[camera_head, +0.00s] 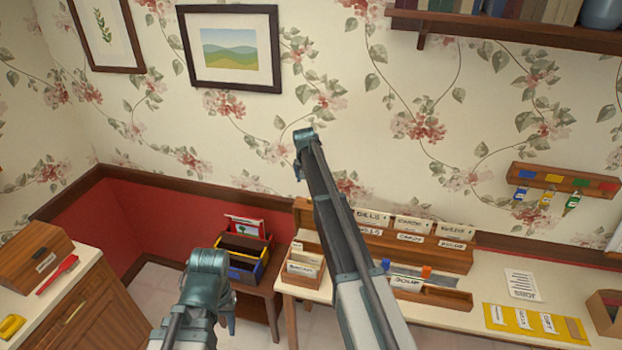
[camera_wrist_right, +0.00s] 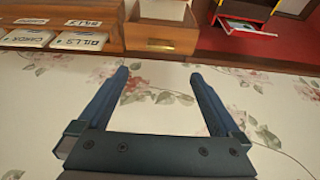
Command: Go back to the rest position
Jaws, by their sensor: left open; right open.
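My left gripper (camera_head: 228,318) shows at the lower left of the head view, in front of the small side table. Its jaws are mostly hidden behind its wrist, and I see nothing held in it. My right arm rises through the middle of the head view, up against the wallpaper. In the right wrist view my right gripper (camera_wrist_right: 160,75) is open, with its two fingers wide apart and only wallpaper and the wooden edge beyond them. It is empty and touches nothing that I can see.
The long desk (camera_head: 460,318) holds a labelled sorter (camera_head: 375,238), an open-topped wooden box (camera_head: 304,266) and a yellow strip of cards (camera_head: 533,323). A side table bears stacked trays (camera_head: 245,258). A cabinet (camera_head: 75,315) stands left; a shelf (camera_head: 500,27) and key rack (camera_head: 565,180) hang right.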

